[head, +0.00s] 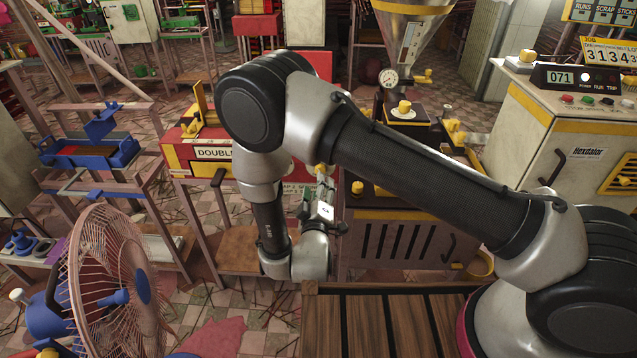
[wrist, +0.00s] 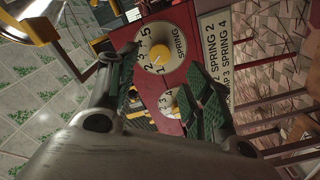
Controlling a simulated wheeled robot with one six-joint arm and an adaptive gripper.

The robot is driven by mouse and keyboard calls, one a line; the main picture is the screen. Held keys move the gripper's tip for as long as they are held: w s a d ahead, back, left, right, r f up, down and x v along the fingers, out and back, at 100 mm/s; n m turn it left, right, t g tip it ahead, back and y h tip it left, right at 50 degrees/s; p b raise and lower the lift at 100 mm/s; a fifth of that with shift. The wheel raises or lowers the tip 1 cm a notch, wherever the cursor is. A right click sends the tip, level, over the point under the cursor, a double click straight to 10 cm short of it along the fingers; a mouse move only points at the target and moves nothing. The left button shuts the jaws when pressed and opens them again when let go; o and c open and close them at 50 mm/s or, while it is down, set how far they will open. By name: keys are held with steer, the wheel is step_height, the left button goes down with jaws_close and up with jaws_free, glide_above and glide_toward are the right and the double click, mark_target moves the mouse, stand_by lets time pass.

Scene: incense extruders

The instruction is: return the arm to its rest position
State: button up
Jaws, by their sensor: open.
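My arm crosses the head view from the lower right, with its elbow at the upper middle and its wrist hanging down near the centre. My gripper (head: 322,192) points up and away there, small and partly hidden by my own wrist. In the wrist view my gripper (wrist: 165,95) has its two green-padded fingers spread apart with nothing between them. Beyond the fingers is a red panel with a cream dial (wrist: 170,45) marked SPRING and a second, smaller dial (wrist: 168,102). I cannot tell whether the fingers touch anything.
A red machine labelled DOUBLE (head: 212,153) stands behind my wrist. A hopper machine (head: 400,235) is close on its right. A fan (head: 110,285) stands at lower left, and a cream control cabinet (head: 540,130) at right. Tiled floor (head: 235,300) shows between them.

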stand_by(0.4)
steer(key=s+f+m+g+y, duration=0.1)
steer(key=s+f+g, duration=0.15)
steer(key=f, duration=0.35)
steer(key=s+f+g, duration=0.1)
steer(key=f+g, duration=0.3)
steer(key=f, duration=0.2)
steer(key=s+a+m+g+y, duration=0.1)
steer(key=s+a+g, duration=0.1)
steer(key=s+g, duration=0.5)
steer(key=s+d+r+m+g, duration=0.1)
steer(key=s+d+r+g, duration=0.1)
steer(key=d+r, duration=0.45)
steer(key=s+d+r+m+g, duration=0.15)
steer(key=d+r, duration=0.25)
steer(key=r, duration=0.6)
steer(key=s+d+r+g, duration=0.1)
steer(key=d+r+g, duration=0.2)
steer(key=d+r, duration=0.45)
steer(key=s+d+r+m+t, duration=0.3)
steer(key=s+d+r, duration=0.1)
steer(key=d+r, duration=0.6)
steer(key=s+d+r+m+t+h, duration=0.1)
steer(key=s+d+r+m+t, duration=0.2)
steer(key=d+r, duration=0.8)
steer(key=shift+s+d+r, duration=0.25)
steer(key=shift+s+r, duration=0.05)
steer(key=shift+s, duration=0.6)
